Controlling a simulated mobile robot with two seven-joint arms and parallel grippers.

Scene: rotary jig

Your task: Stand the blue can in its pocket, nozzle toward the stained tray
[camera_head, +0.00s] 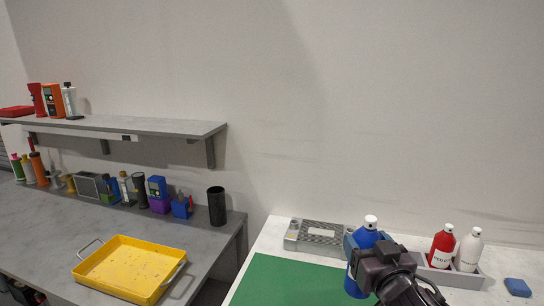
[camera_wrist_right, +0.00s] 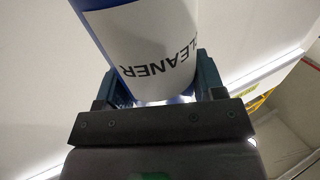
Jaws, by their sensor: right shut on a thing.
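The blue can (camera_head: 366,237) has a white cap and looks roughly upright in the head view. My right gripper (camera_head: 368,262) is shut around its body, and its dark wrist hides part of the can. In the right wrist view the can's white "CLEANER" label (camera_wrist_right: 155,55) sits between both fingers of the right gripper (camera_wrist_right: 160,80). The nozzle's direction is too small to tell. The grey pocket rack (camera_head: 468,281) is right of the gripper; the can's own pocket is hidden. The yellow tray (camera_head: 125,268) with dark specks lies far left. My left gripper is not in view.
A red bottle (camera_head: 441,248) and a white bottle (camera_head: 468,252) stand in the rack. A blue block (camera_head: 517,287) lies right of it. A grey metal jig (camera_head: 318,237) is behind the green mat (camera_head: 285,281). A black cup (camera_head: 216,207) stands on the left bench.

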